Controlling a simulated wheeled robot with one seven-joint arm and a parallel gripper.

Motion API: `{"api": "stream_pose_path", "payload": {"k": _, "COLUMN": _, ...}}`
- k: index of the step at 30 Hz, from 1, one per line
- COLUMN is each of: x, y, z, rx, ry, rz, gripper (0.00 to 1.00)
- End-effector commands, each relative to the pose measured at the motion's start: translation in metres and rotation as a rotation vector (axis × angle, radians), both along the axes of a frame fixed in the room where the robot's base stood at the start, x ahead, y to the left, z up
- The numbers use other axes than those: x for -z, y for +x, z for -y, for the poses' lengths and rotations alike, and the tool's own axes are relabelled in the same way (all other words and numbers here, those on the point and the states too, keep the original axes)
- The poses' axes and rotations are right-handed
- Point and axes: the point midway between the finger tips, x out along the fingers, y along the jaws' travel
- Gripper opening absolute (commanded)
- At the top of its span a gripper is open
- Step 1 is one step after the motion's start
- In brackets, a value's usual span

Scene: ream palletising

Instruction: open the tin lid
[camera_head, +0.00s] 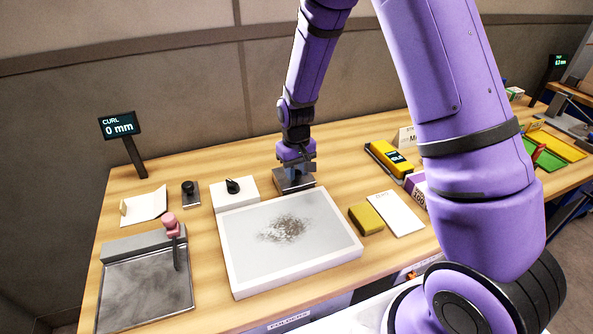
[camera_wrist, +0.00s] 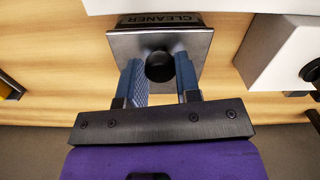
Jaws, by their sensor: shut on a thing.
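The cleaner tin (camera_head: 296,184) stands near the back of the wooden table, in front of my arm's end. Its square metal lid (camera_wrist: 125,44) shows in the wrist view, with a round black knob (camera_wrist: 160,67) in the middle. A dark label reading CLEANER (camera_wrist: 165,20) shows at the lid's far edge. My gripper (camera_wrist: 160,74) points down with its two blue fingers on either side of the knob, shut on it. It also shows in the head view (camera_head: 295,166), covering the knob there. I cannot tell whether the lid is raised off the tin.
A white tray with a dark smudge (camera_head: 233,268) lies just in front of the tin. A white block with a black object (camera_head: 222,196) is to its left. A yellow sponge (camera_head: 366,219) and white pad (camera_head: 396,214) lie to the right. The wall is behind.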

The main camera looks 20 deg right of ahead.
Motion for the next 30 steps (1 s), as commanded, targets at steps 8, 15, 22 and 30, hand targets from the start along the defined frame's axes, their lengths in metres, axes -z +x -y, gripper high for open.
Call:
{"api": "stream_pose_path", "payload": {"k": 8, "x": -0.011, "y": 0.009, "z": 0.0, "rx": 0.001, "ry": 0.001, "rz": -0.135, "gripper": 0.0}}
{"api": "stream_pose_path", "payload": {"k": 15, "x": -0.024, "y": 0.022, "z": 0.0, "rx": 0.001, "ry": 0.001, "rz": -0.344, "gripper": 0.0}}
{"api": "stream_pose_path", "payload": {"k": 22, "x": -0.034, "y": 0.038, "z": 0.0, "rx": 0.0, "ry": 0.001, "rz": -0.56, "gripper": 0.0}}
{"api": "stream_pose_path", "payload": {"k": 30, "x": -0.043, "y": 0.057, "z": 0.0, "rx": 0.0, "ry": 0.001, "rz": -0.758, "gripper": 0.0}}
